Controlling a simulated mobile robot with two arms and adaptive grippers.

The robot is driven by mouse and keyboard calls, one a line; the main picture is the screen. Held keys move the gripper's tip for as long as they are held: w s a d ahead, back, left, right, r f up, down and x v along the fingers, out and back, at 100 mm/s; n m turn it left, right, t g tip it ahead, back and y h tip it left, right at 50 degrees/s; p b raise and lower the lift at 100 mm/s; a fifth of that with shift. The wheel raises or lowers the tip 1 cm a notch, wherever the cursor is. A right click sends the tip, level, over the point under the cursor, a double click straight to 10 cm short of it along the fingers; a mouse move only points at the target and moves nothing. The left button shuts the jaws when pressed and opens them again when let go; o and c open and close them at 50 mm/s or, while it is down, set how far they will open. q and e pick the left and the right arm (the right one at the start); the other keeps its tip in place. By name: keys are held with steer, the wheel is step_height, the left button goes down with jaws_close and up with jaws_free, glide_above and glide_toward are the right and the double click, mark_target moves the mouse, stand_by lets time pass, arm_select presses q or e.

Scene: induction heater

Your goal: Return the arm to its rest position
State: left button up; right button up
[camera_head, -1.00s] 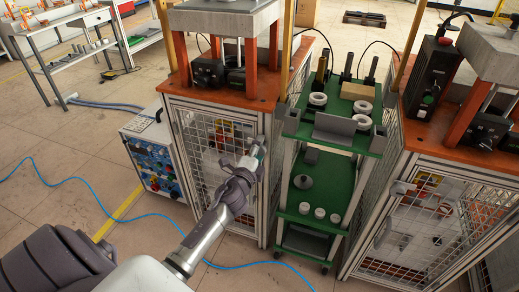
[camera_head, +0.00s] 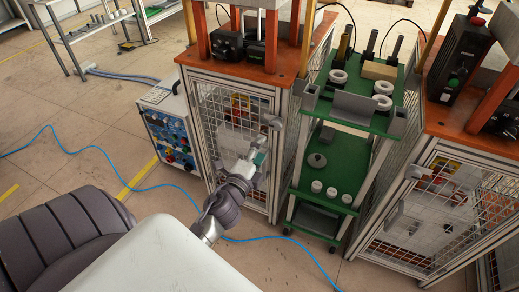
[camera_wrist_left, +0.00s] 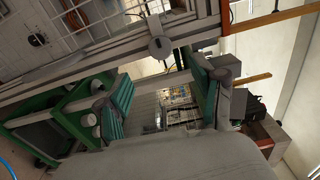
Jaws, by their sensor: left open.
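My left gripper (camera_head: 258,160) is in front of the mesh cage of the middle machine in the head view, its arm coming in from the lower left. In the left wrist view its two green-padded fingers (camera_wrist_left: 160,95) stand apart with nothing between them. A round grey knob (camera_wrist_left: 161,47) on the cage frame shows just beyond the fingers; I cannot tell the exact gap. My right gripper is not in view.
A green shelf cart (camera_head: 352,112) with white rings and cylinders stands right of the gripper. A control box (camera_head: 168,131) with coloured knobs stands left of the cage (camera_head: 206,115). A blue hose (camera_head: 95,149) lies on the floor. Open floor is at the left.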

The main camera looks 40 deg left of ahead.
arm_select(q)
steer(key=shift+f, duration=0.15)
stand_by(0.3)
steer(key=s+d+f+n+g, duration=0.2)
steer(key=s+f+n+g, duration=0.1)
steer(key=f, duration=0.6)
steer(key=s+d+f+n+g+h, duration=0.1)
steer(key=s+d+f+n+g, duration=0.2)
steer(key=f, duration=0.5)
steer(key=s+d+f+n+g, duration=0.1)
steer(key=s+f+n+g, duration=0.25)
steer(key=f, duration=0.55)
steer(key=s+d+f+n+g+h, duration=0.2)
steer(key=s+d+f+g, duration=0.15)
steer(key=s+f, duration=0.45)
steer(key=s+d+f+n+g+h, duration=0.1)
steer(key=s+d+f+n+g, duration=0.3)
steer(key=s, duration=0.6)
steer(key=s+a+r+m+p, duration=0.2)
steer(key=s+p, duration=1.1)
steer(key=p, duration=0.2)
steer(key=shift+s, duration=0.4)
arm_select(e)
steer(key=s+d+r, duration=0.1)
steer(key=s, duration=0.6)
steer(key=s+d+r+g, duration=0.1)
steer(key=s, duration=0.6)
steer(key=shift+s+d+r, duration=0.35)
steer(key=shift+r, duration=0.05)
